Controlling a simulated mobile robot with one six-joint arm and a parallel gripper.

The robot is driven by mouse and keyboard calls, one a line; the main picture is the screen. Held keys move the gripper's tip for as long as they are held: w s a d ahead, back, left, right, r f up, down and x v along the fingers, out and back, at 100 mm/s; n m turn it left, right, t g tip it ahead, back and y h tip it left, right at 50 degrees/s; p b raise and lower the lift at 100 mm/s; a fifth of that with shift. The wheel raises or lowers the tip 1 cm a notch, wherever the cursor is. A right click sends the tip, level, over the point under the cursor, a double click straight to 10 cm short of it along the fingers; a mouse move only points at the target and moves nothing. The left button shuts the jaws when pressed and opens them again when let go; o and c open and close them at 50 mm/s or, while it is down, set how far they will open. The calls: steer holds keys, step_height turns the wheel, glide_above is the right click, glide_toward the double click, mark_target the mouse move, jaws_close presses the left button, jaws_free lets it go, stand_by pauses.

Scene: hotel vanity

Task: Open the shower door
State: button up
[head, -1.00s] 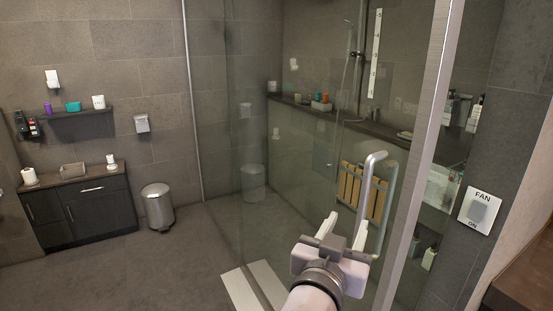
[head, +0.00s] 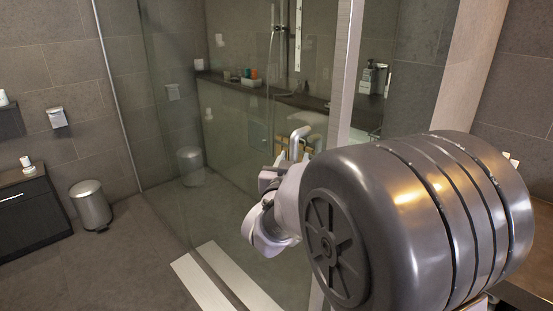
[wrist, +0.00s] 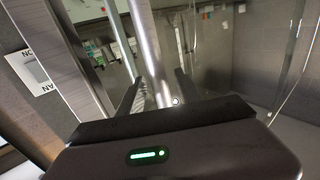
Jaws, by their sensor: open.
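The glass shower door (head: 225,130) stands in front of the tiled shower, beside a pale metal frame post. Its silver bar handle (head: 297,138) shows only at the top in the head view; the rest is behind my arm. In the wrist view the handle (wrist: 147,45) runs as an upright bar down between the two dark fingers of my gripper (wrist: 158,92). The fingers are open, one on each side of the bar, with visible space beside it. In the head view the fingers are mostly hidden by my arm.
A fan switch (wrist: 36,71) is on the wall at left in the wrist view. A trash can (head: 91,206) and a dark cabinet (head: 30,212) stand at the left. The floor (head: 130,255) before the door is clear. A pale threshold (head: 203,285) runs below the glass.

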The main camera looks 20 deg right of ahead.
jaws_close()
stand_by(1.4)
